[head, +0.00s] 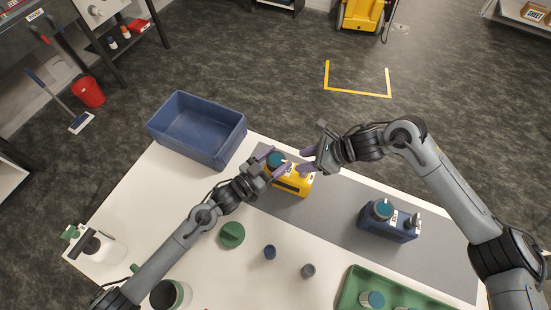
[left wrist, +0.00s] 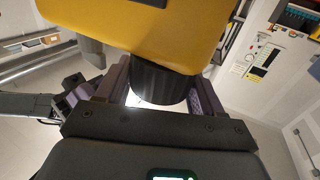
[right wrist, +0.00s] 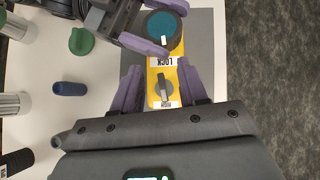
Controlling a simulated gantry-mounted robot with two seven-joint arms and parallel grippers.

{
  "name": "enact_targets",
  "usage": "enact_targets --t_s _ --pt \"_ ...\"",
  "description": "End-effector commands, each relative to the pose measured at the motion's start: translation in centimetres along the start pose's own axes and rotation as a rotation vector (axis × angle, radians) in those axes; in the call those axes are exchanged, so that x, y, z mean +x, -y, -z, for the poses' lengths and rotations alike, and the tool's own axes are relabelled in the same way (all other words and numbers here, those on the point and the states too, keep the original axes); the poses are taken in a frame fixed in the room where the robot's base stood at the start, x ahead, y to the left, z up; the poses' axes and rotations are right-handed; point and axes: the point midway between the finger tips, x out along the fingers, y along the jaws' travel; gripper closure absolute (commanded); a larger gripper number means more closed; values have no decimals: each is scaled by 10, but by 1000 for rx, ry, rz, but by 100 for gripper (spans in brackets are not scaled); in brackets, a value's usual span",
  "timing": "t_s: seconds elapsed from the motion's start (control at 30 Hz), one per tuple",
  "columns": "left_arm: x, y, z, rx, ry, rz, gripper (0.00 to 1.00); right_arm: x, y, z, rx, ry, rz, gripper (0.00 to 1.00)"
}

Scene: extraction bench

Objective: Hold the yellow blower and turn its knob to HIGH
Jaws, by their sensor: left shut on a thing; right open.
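The yellow blower (head: 297,184) stands on the grey mat, with a teal-topped round part (head: 277,158) at one end. My left gripper (head: 272,162) is shut on that part; in the left wrist view its fingers clasp a black cylinder (left wrist: 160,82) at the yellow body (left wrist: 150,30). In the right wrist view, the grey knob (right wrist: 163,88) sits on the yellow top between a LOCK label (right wrist: 162,61) and a HIGH label (right wrist: 167,104). My right gripper (right wrist: 160,80) is open, with a finger on each side of the knob. I cannot tell whether they touch it.
A blue blower-like unit (head: 385,220) stands on the mat (head: 335,215) to the right. A blue bin (head: 180,133) is at the back left.

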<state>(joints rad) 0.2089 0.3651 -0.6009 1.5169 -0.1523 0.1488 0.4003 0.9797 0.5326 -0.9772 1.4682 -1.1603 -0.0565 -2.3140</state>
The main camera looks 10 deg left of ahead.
Motion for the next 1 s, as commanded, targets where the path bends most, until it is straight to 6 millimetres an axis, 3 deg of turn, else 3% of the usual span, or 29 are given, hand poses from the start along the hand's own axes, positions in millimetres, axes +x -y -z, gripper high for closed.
enact_targets --t_s 0.4,0.77,1.0 --pt "-1 0 -4 -1 7 0 78 34 -1 32 -37 0 -37 57" --pt "-1 0 -4 -1 7 0 78 37 -1 34 -37 0 -36 57" --pt "-1 -1 -4 -1 7 0 78 37 0 34 -37 0 -35 92"
